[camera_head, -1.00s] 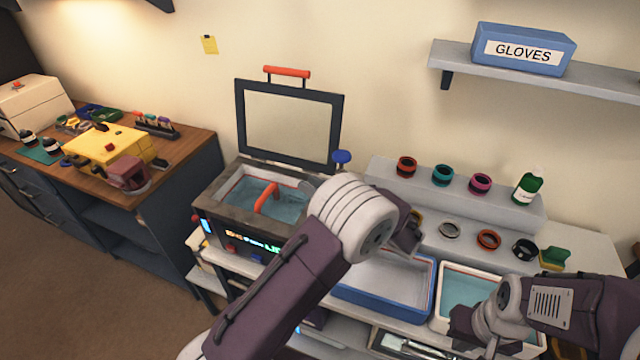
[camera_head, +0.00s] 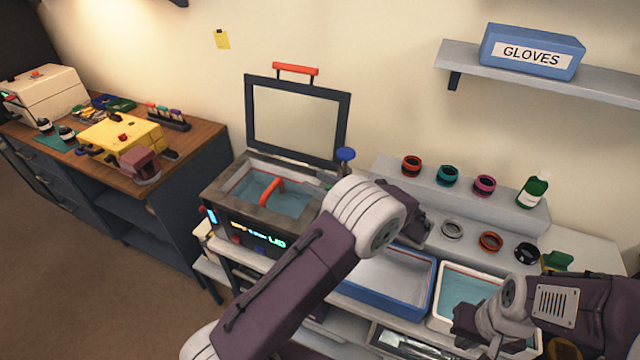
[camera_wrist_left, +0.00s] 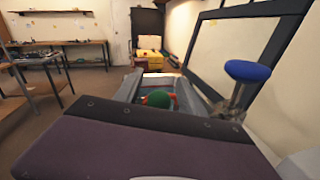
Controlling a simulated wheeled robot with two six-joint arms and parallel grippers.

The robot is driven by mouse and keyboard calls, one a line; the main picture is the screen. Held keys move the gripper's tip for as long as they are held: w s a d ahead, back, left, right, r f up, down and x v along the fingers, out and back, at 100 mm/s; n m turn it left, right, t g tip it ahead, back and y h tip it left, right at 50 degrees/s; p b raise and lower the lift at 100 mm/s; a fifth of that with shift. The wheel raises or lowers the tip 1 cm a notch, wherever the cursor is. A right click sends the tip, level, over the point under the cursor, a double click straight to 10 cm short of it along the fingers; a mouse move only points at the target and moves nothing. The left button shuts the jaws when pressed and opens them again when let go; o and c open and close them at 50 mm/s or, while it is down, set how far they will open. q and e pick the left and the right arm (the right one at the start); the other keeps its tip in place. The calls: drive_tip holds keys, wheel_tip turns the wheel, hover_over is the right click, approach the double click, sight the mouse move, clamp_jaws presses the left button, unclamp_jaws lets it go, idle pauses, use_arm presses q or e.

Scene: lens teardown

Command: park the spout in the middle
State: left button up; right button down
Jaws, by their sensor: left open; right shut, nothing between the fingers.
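An orange-red curved piece that looks like the spout (camera_head: 272,190) lies across the open basin (camera_head: 222,193), near its middle. It is small in the left wrist view (camera_wrist_left: 156,97), beside a green shape and partly cut off by my purple arm link. A blue-topped post (camera_head: 345,154) stands at the basin's back right corner; it also shows in the left wrist view (camera_wrist_left: 247,71). My left gripper (camera_head: 416,216) is open, right of the basin, mostly behind its own wrist; its fingertips are not clear. My right gripper (camera_head: 468,322) is shut and empty over the white-rimmed tray.
The framed lid (camera_head: 343,120) stands raised behind the basin. A blue tray (camera_head: 428,290) and a white-rimmed tray (camera_head: 438,300) sit to the right. Several coloured rings and a green bottle (camera_head: 533,190) stand on the stepped rack (camera_head: 400,182). A wooden bench (camera_head: 190,147) is at left.

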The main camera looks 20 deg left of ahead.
use_arm(q)
drive_tip(key=shift+f, duration=0.1)
drive_tip(key=b+v, duration=0.1)
drive_tip(key=v, duration=0.8)
drive_tip(key=shift+b, duration=0.35)
drive_tip(key=shift+d, duration=0.1)
